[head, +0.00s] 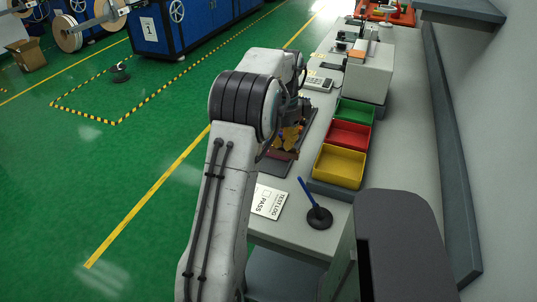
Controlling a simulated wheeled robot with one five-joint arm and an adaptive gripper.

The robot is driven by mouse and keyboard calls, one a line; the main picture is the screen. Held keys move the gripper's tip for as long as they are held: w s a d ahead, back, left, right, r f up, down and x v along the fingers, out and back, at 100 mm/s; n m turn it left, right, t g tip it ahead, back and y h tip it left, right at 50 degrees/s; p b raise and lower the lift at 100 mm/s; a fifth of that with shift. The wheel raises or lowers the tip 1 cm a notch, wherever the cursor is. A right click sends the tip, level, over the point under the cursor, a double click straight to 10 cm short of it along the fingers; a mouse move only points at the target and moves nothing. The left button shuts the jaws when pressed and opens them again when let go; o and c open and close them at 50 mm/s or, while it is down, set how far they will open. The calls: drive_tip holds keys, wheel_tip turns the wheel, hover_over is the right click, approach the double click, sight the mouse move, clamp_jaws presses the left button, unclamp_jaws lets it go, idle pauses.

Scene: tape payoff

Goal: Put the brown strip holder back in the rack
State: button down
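My gripper (297,108) is small and mostly hidden behind my arm's wrist, over the bench. I cannot see whether its fingers are open or shut or hold anything. Just below it, orange-brown pieces (290,136) show on or over a dark tray-like surface (273,167) on the bench. I cannot tell whether one of them is the brown strip holder, or whether this dark thing is the rack. My arm covers their left side.
Green (355,113), red (349,134) and yellow bins (339,166) stand right of the dark tray. A test log sheet (268,202) and a blue pen in a black stand (319,216) are nearer. A grey machine (369,75) stands farther back. Green floor lies left.

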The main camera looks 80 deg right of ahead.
sight(272, 145)
drive_tip(key=w+p, duration=0.1)
drive_tip(key=w+d+f+p, duration=0.1)
drive_tip(key=w+f, duration=0.1)
drive_tip(key=shift+w+d+p, duration=0.25)
drive_tip(key=shift+w+p, duration=0.05)
drive_tip(key=shift+p, duration=0.1)
drive_tip(key=shift+w+d+f, duration=0.2)
drive_tip(key=shift+w+f, duration=0.25)
wheel_tip(272, 145, down, 2)
drive_tip(key=p, duration=0.3)
drive_tip(key=shift+f, duration=1)
drive_tip(key=shift+f, duration=0.1)
drive_tip(key=c, duration=1.4)
unclamp_jaws()
